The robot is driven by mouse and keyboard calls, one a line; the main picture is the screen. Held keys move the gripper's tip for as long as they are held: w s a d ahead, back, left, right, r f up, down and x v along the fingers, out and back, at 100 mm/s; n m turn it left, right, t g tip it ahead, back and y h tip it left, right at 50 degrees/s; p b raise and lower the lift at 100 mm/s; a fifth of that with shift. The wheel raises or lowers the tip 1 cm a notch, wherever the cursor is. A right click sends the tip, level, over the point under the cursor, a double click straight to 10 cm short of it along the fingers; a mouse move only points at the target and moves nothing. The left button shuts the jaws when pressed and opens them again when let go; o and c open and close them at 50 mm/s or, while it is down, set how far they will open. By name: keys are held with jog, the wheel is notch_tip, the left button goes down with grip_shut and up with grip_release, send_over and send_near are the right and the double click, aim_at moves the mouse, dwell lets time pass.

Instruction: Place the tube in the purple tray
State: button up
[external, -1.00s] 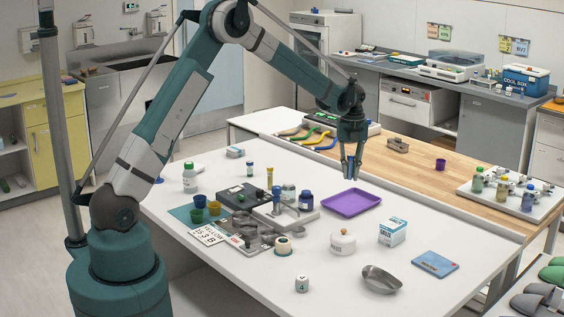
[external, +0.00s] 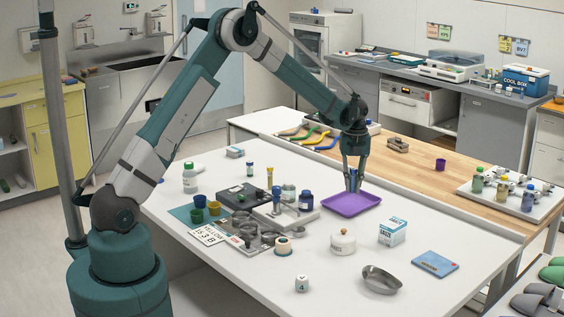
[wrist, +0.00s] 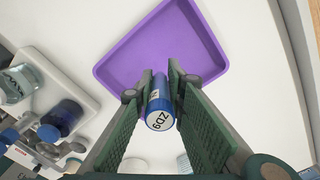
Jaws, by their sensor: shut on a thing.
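The purple tray (external: 364,206) lies on the white table, and its flat floor and raised rim fill the upper middle of the wrist view (wrist: 205,20). In the wrist view my gripper (wrist: 163,88) is shut on a blue tube (wrist: 160,100) with a white label and a pale end marked with dark characters. The tube is held between the two fingertips over the tray's near edge. I cannot tell whether its far end touches the tray floor.
Left of the tray stand a dark blue jar (external: 306,200) and a clear jar (external: 288,192) on a light slab. A white lidded pot (external: 343,241) and a blue-white box (external: 392,232) stand in front. The table right of the tray is clear.

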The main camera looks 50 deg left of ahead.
aim_at(353, 169)
jog(key=shift+f, duration=0.5)
jog(key=shift+f, duration=0.1)
jog(key=shift+f, duration=1.8)
jog(key=shift+f, duration=0.1)
jog(key=o, duration=0.9)
notch_tip(353, 169, up, 12)
jog(key=shift+r, duration=0.15)
